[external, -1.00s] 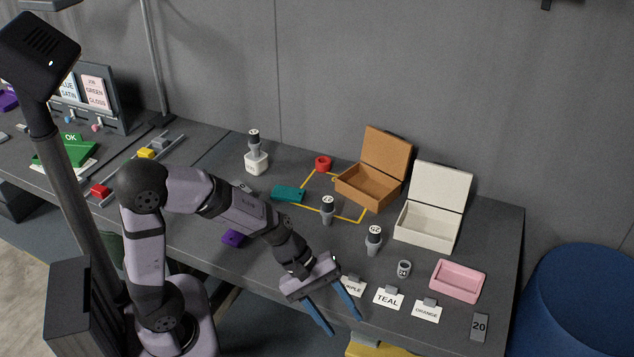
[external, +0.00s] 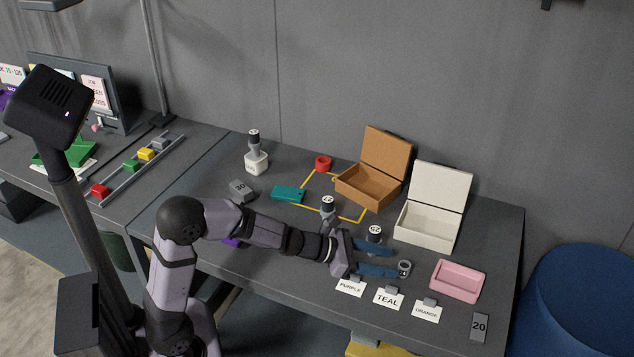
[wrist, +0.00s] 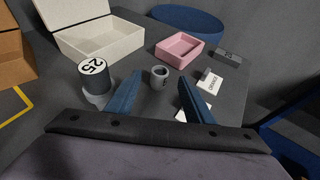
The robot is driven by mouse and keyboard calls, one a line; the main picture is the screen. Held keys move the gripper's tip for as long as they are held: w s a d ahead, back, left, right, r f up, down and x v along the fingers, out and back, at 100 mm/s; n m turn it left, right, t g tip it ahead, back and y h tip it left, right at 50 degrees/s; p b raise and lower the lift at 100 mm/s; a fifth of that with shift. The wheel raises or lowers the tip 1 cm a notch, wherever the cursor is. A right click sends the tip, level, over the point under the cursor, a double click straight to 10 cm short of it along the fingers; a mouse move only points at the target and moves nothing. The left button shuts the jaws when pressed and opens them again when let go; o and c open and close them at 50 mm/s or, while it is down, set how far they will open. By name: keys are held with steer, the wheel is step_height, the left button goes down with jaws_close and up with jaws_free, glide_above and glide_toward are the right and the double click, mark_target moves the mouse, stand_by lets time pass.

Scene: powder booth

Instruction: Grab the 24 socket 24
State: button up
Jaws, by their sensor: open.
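The socket 24 is a small grey open-topped cup (external: 405,266) standing on the table in front of the white box. In the wrist view it (wrist: 160,77) appears between the fingertips, with a dark mark on its side that is too small to read. My gripper (external: 396,261) is open, with its blue fingers reaching right toward the socket. In the external view the lower fingertip overlaps the socket's left edge; I cannot tell whether they touch. The wrist view shows the gripper (wrist: 160,76) with nothing held between its fingers.
A grey piece with a round white top marked 25 (wrist: 93,68) stands just left of the fingers. A pink tray (external: 458,281) lies to the right, the white box (external: 425,232) behind. Label cards (external: 388,297) stand in front. A grey 20 block (external: 479,326) sits near the right edge.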

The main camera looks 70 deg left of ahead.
mark_target(406, 264)
steer(key=shift+f+p+x, duration=0.15)
steer(key=shift+p+x, duration=0.2)
steer(key=shift+x, duration=1.4)
steer(key=shift+f+p+x, duration=0.15)
steer(key=shift+p+x, duration=0.15)
steer(key=shift+x, duration=1.4)
steer(key=shift+s, duration=0.1)
jaws_close()
steer(key=shift+r, duration=0.2)
step_height(406, 264, up, 28)
steer(key=p, duration=0.9)
steer(key=shift+p, duration=0.35)
